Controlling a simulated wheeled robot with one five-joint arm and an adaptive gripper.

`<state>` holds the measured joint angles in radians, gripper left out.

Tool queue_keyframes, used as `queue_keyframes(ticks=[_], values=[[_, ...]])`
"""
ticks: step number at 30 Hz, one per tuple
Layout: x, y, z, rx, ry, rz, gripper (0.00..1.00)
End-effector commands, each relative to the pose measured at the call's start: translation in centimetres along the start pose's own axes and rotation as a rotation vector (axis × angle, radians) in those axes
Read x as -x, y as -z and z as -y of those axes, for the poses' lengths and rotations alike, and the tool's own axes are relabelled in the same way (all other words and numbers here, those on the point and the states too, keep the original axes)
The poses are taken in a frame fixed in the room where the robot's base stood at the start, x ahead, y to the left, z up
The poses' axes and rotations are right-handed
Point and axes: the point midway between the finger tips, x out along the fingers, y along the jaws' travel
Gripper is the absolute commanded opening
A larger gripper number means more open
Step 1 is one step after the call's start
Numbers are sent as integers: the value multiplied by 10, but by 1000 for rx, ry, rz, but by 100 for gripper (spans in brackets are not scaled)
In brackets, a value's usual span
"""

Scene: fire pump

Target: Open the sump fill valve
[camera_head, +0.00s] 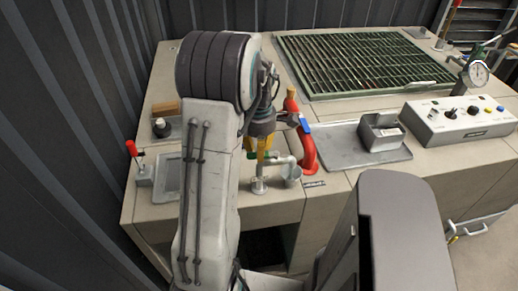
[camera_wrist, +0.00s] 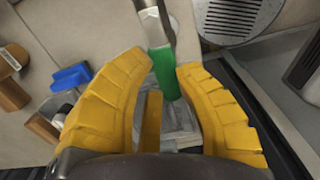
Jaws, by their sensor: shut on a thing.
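A green lever handle (camera_wrist: 163,72) on a metal stem, apparently the sump fill valve's, lies between the two yellow fingers of my gripper (camera_wrist: 166,68) in the wrist view. The fingertips are closed about the handle from both sides. In the head view my yellow gripper (camera_head: 262,146) is low over the bench front, at the pipe fittings. A pale pipe fitting with a spout (camera_head: 280,160) shows just below and right of it. My arm hides part of the bench, and the valve body is mostly hidden.
A red lever (camera_head: 131,148) is at the far left. A tray with a metal box (camera_head: 381,132), a control box (camera_head: 462,121) and a green grating (camera_head: 350,65) lie beyond.

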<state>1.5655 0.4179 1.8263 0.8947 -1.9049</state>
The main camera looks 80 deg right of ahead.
Motion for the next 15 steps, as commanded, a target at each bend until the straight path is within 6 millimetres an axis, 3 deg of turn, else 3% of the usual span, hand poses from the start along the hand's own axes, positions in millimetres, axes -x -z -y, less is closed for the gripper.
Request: queue_keyframes(ticks=[15], values=[[-5, 1, 7, 62, 15, -6, 0]])
